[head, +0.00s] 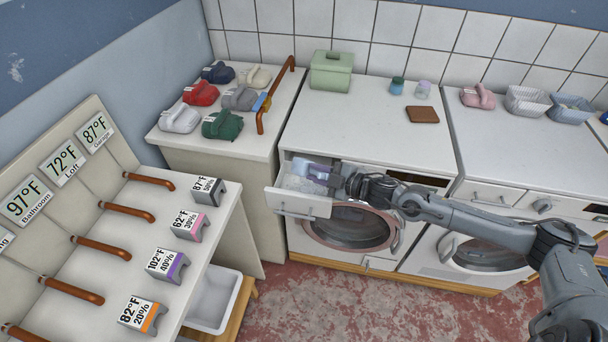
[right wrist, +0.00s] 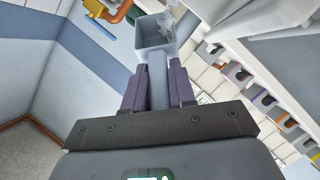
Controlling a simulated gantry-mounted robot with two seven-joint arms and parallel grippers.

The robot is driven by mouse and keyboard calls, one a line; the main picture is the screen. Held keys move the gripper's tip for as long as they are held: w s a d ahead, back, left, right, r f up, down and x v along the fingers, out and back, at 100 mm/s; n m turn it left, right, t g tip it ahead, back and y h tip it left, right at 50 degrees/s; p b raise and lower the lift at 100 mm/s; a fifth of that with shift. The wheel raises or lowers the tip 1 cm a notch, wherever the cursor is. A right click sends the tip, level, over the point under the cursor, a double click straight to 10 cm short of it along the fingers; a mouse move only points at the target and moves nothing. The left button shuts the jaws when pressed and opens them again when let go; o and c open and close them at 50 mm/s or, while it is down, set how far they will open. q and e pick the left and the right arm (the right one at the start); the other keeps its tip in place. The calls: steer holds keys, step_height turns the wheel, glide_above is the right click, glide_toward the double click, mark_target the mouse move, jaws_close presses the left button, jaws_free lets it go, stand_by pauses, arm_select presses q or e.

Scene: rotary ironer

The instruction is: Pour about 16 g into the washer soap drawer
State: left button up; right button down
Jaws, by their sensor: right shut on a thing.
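The washer soap drawer (head: 292,204) is pulled out of the washer under the left end of the white counter. Pale, whitish material shows inside it. My right gripper (head: 335,178) reaches in from the right at the drawer's open top. In the right wrist view my right gripper (right wrist: 158,92) has its purple fingers shut on the handle of a grey, box-shaped scoop (right wrist: 150,38). The scoop looks tilted, and whitish clumps show at its mouth. I cannot tell how much is in it. My left gripper is not in view.
A green lidded box (head: 331,72), two small jars and a brown block (head: 422,115) stand on the washer top. Several coloured irons sit on the counter (head: 163,138) to the left. The round washer door (head: 350,230) is below the drawer.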

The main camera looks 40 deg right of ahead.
steer(key=shift+d, duration=0.1)
steer(key=shift+s+d+f, duration=0.1)
steer(key=shift+d, duration=0.05)
stand_by(0.8)
